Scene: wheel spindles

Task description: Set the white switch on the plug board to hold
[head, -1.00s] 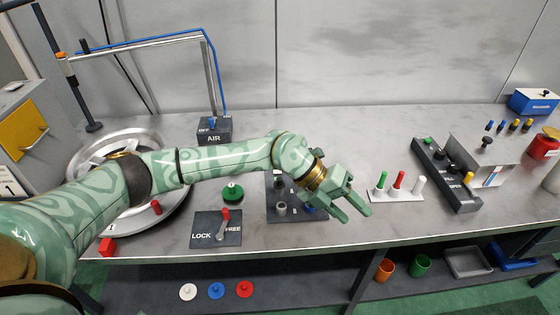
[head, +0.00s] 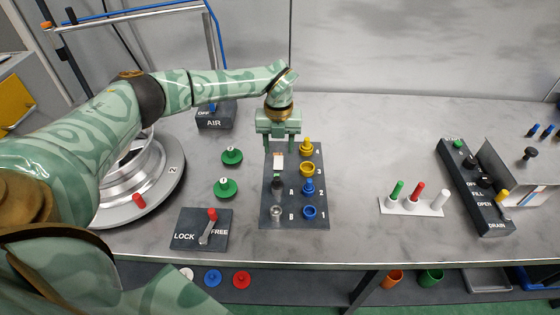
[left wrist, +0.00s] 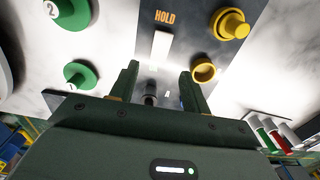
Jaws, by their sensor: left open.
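The plug board (head: 292,190) is a dark upright-running panel in the middle of the bench. Its white switch (head: 278,161) sits in the left column near the far end; it also shows in the left wrist view (left wrist: 160,49), just below the orange HOLD lettering. My left gripper (head: 280,147) is open and points down over the far left part of the board, above the switch. In the left wrist view its two fingers (left wrist: 160,82) are spread, with the switch between and beyond them. Whether they touch anything is unclear. My right gripper is out of view.
Yellow and blue plugs and sockets (head: 308,187) line the board's right column. Two green knobs (head: 226,187) stand to its left, and the LOCK/FREE lever plate (head: 200,229) is front left. A white strip with coloured pegs (head: 410,206) stands right, with clear bench between.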

